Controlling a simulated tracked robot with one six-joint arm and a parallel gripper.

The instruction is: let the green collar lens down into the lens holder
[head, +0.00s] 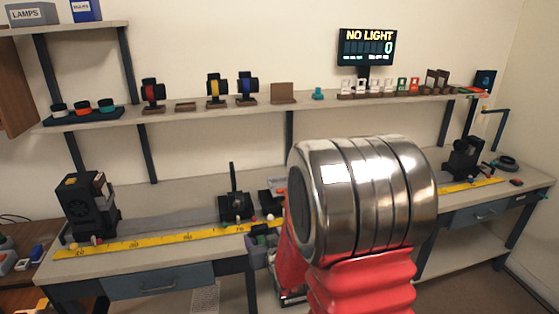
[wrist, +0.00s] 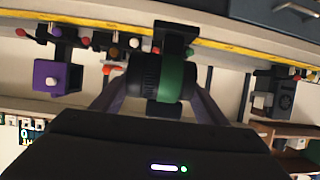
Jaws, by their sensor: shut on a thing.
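My gripper (wrist: 158,92) is shut on the green collar lens (wrist: 176,78), a black barrel with a green band, in the wrist view. The lens lies across between the two fingers. A black upright piece (wrist: 175,36), which looks like the lens holder, shows just beyond the lens and partly behind it; I cannot tell whether they touch. In the head view a dark stand (head: 236,207) is on the bench by the yellow scale. My own arm blocks the view to its right, and the gripper is not clearly seen there.
A yellow scale (head: 150,241) runs along the bench. A black lamp housing (head: 88,208) stands at its left end and another dark unit (head: 463,158) at the right. In the wrist view a purple block (wrist: 55,76) is left of the lens. A shelf (head: 200,109) with lenses runs above.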

